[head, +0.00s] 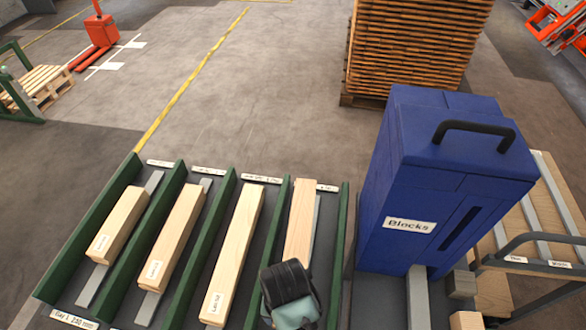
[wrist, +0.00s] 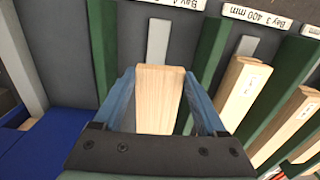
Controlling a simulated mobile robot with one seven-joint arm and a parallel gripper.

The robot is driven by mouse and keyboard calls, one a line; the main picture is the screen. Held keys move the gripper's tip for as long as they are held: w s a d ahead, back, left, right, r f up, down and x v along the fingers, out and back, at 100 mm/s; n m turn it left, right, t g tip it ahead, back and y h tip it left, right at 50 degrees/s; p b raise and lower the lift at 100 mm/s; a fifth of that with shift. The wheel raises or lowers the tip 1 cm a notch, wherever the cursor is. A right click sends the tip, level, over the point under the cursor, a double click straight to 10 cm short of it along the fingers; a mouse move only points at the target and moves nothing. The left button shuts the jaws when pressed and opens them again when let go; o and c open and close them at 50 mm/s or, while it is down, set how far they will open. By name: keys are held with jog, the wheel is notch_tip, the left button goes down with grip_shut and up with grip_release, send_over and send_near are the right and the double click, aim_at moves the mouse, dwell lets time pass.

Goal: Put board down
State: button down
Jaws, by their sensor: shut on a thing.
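My gripper (head: 290,290) is over the rightmost bay of the green-walled rack. In the wrist view its two blue fingers (wrist: 158,95) are shut on a pale wooden board (wrist: 160,90), one on each side. In the head view this board (head: 301,220) runs away from me between the green walls, slightly left of the grey strip (head: 316,235) in that bay. My gripper hides its near end. I cannot tell whether its underside touches the strip. The wrist view shows the bay's strip (wrist: 158,40) beyond the board's end.
Boards lie in the other bays: left (head: 118,225), second (head: 176,235) and third (head: 235,250). Green dividers (head: 219,225) separate them. A blue "Blocks" box (head: 440,180) stands close on the right.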

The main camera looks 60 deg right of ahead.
jog(key=shift+m, duration=0.3)
jog(key=f, duration=0.5)
jog(key=shift+s+f, duration=0.15)
jog(key=shift+s, duration=0.15)
jog(key=shift+d+f, duration=0.1)
jog(key=shift+f, duration=2.25)
grip_release()
jog(key=shift+r, duration=0.1)
